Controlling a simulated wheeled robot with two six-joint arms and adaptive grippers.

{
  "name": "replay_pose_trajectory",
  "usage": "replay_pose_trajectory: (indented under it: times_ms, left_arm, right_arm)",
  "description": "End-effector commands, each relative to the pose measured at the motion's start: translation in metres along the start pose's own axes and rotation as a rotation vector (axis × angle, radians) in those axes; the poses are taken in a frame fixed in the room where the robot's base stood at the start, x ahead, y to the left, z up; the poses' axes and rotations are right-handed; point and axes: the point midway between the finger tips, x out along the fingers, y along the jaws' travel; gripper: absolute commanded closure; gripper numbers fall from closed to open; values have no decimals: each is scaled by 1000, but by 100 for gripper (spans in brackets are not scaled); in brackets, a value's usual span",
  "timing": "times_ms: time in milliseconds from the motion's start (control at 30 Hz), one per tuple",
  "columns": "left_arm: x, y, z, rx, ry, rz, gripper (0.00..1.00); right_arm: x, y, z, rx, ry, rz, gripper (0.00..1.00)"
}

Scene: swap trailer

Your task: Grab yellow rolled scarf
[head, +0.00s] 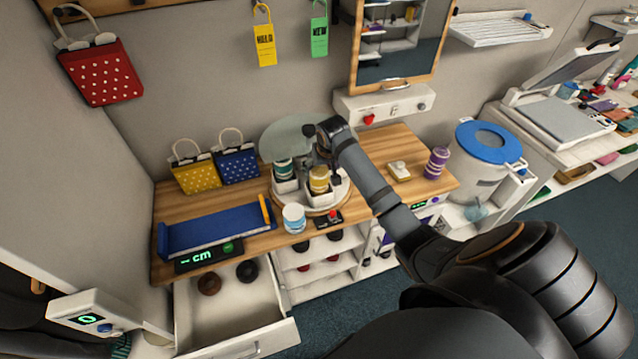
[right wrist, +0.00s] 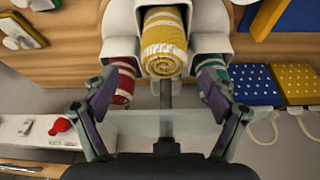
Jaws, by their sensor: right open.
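The yellow rolled scarf (head: 319,180) with white bands stands in a white holder on the round turntable (head: 337,200). In the right wrist view the yellow rolled scarf (right wrist: 163,45) lies straight ahead in its white holder, its spiral end facing the camera. My right gripper (head: 322,158) is above and behind it in the head view. In the right wrist view my right gripper (right wrist: 158,90) is open, its fingers spread to either side of the scarf, with nothing between the pads. My left gripper is not in view.
A green rolled scarf (head: 283,169) and a red one (right wrist: 122,84) sit in neighbouring holders. A clear round panel (head: 284,138) stands behind the turntable. A white-blue jar (head: 294,218) stands in front. A blue tray (head: 217,230) lies left; an open drawer (head: 230,318) juts out below.

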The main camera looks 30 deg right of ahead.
Motion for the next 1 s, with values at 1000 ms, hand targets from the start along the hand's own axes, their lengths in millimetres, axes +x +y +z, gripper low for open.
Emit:
replay_pose_trajectory:
  times_ms: [1000]
  left_arm:
    - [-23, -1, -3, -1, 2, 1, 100]
  right_arm:
    - [54, -5, -3, -1, 0, 1, 48]
